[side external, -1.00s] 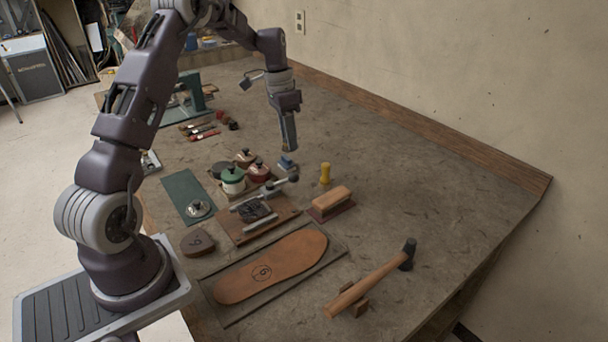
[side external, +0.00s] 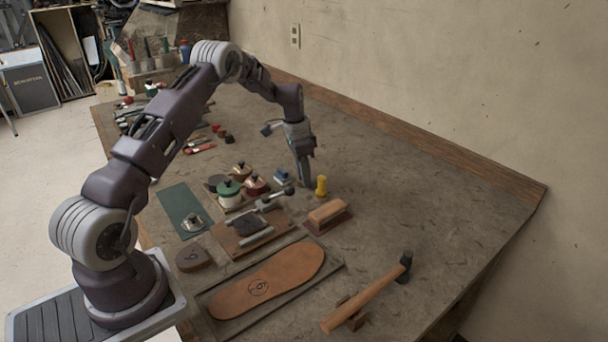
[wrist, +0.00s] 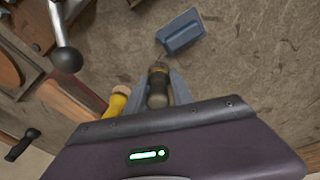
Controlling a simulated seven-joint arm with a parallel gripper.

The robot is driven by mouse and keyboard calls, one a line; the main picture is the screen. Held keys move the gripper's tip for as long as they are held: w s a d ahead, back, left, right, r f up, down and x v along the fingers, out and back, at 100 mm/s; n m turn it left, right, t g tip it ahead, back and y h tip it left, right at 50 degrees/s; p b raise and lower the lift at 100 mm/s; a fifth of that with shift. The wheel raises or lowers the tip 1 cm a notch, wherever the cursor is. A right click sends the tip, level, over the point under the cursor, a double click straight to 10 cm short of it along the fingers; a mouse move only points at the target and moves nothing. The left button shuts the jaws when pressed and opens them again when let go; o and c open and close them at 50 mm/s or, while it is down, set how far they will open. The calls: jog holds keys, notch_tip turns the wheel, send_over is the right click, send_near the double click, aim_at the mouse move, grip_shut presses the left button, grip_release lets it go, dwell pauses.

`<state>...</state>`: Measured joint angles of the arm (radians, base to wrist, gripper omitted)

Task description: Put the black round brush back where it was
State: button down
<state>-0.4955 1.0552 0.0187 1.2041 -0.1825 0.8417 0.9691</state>
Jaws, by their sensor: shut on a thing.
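My gripper (side external: 303,182) is low over the bench, between a small blue block and a yellow peg-like piece. In the wrist view my gripper (wrist: 160,88) is shut on a dark-handled tool (wrist: 157,92) with a tan band and a thin dark tip. I cannot tell whether this is the black round brush. The side view hides it behind the fingers. The blue block (wrist: 180,31) lies just beyond the tip; it also shows in the side view (side external: 282,176). The yellow piece (wrist: 118,101) stands close on the other side (side external: 321,186).
A wooden-backed block brush (side external: 327,213), a clamp lever with a dark ball (wrist: 66,60) and lidded pots (side external: 229,190) crowd nearby. A sole (side external: 270,278) and hammer (side external: 365,298) lie toward the front. The bench right of the yellow piece is bare.

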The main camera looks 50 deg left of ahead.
jog(key=shift+f, duration=0.1)
jog(key=c, duration=1.1)
grip_release()
